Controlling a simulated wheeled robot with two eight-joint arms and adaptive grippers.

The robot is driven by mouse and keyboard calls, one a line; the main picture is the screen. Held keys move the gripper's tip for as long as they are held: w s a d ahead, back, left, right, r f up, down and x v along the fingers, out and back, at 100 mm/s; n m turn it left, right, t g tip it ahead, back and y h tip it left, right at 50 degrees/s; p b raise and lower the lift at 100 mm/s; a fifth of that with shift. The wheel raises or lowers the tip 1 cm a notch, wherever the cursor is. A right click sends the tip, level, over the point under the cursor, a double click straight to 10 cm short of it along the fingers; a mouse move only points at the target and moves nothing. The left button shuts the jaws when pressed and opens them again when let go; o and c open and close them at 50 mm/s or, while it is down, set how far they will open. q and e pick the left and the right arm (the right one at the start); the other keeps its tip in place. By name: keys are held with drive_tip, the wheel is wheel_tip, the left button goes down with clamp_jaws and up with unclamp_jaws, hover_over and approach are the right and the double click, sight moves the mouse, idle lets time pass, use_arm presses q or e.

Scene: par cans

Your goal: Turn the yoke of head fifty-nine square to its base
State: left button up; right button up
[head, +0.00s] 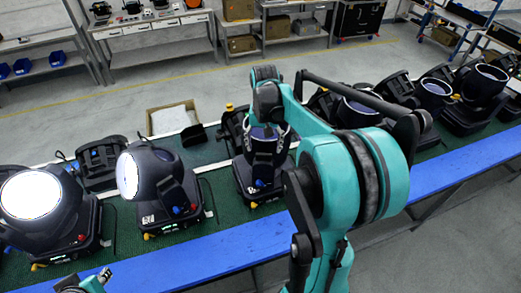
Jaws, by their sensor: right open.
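Several dark moving-head lights stand in a row on a green-topped bench. One light (262,181) at the middle has its head pointing up, partly hidden by my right gripper. My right gripper (266,150) is open, its fingers pointing down on either side of that head; I cannot tell whether they touch it. Left of it, another light (160,190) has its lens facing left and its yoke looking turned on its base. The base labels are too small to read, so I cannot tell which is fifty-nine. Part of my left gripper (88,284) shows at the bottom left edge; its fingers are unclear.
A light with a bright lens (32,195) stands at the far left. More lights (478,84) stand to the right, some behind my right arm. A cardboard box (172,118) is behind the bench. A blue strip (200,259) runs along the bench front and looks clear.

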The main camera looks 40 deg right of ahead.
sight(264, 154)
drive_tip(key=shift+f, duration=1.75)
clamp_jaws()
drive_tip(key=s+d+n+b, duration=0.1)
drive_tip(key=s+d+n, duration=0.1)
drive_tip(key=d+n, duration=0.1)
drive_tip(key=shift+b, duration=0.35)
drive_tip(key=shift+s+d+n, duration=0.3)
drive_tip(key=shift+d+n, duration=0.45)
drive_tip(key=shift+n, duration=0.15)
unclamp_jaws()
